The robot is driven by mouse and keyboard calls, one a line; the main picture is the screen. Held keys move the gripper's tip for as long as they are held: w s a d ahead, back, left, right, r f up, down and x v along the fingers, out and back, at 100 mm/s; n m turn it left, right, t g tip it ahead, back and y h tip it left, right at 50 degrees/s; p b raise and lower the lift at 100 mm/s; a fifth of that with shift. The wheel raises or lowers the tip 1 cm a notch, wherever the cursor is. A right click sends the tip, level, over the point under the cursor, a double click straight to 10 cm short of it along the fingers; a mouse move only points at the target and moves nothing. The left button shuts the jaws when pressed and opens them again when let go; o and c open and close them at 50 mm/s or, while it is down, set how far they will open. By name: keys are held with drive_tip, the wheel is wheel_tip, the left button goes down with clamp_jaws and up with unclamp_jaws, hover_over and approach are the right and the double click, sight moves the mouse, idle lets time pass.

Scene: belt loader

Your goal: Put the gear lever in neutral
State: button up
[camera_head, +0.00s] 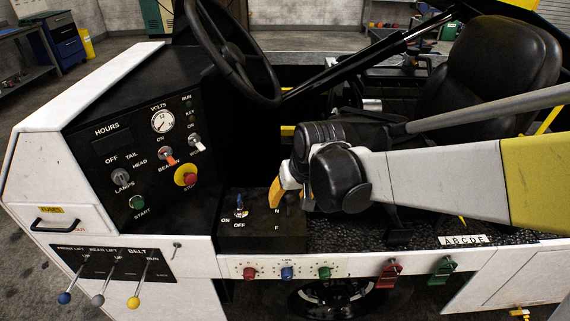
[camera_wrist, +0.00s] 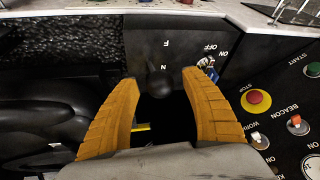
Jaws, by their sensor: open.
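The gear lever shows in the wrist view as a dark round knob (camera_wrist: 164,82), beside the letter N on a black panel. The letter F is further up the picture. My gripper (camera_wrist: 160,78) is open, with one orange finger on each side of the knob. I cannot tell whether either finger touches it. In the head view my gripper (camera_head: 283,192) is low over the black gear panel (camera_head: 256,238), near the N and F marks. There the lever is mostly hidden by my gripper and hard to make out against the dark panel.
A blue on/off toggle (camera_head: 240,205) stands close left of my gripper. A red stop button (camera_head: 186,176) and switches are on the dashboard. The steering wheel (camera_head: 235,55) is above, and the black seat (camera_head: 490,65) is to the right. Three belt and lift levers (camera_head: 102,285) stand at lower left.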

clamp_jaws()
drive_tip(key=shift+w+r, duration=0.15)
drive_tip(key=shift+w, duration=0.15)
drive_tip(key=w+r+g+p, duration=0.1)
drive_tip(key=w+g+p, duration=0.1)
drive_tip(key=w, duration=0.4)
drive_tip(key=shift+w+g+p, duration=0.2)
drive_tip(key=shift+g+p, duration=0.1)
drive_tip(key=shift+g, duration=0.3)
drive_tip(key=shift+d, duration=0.1)
unclamp_jaws()
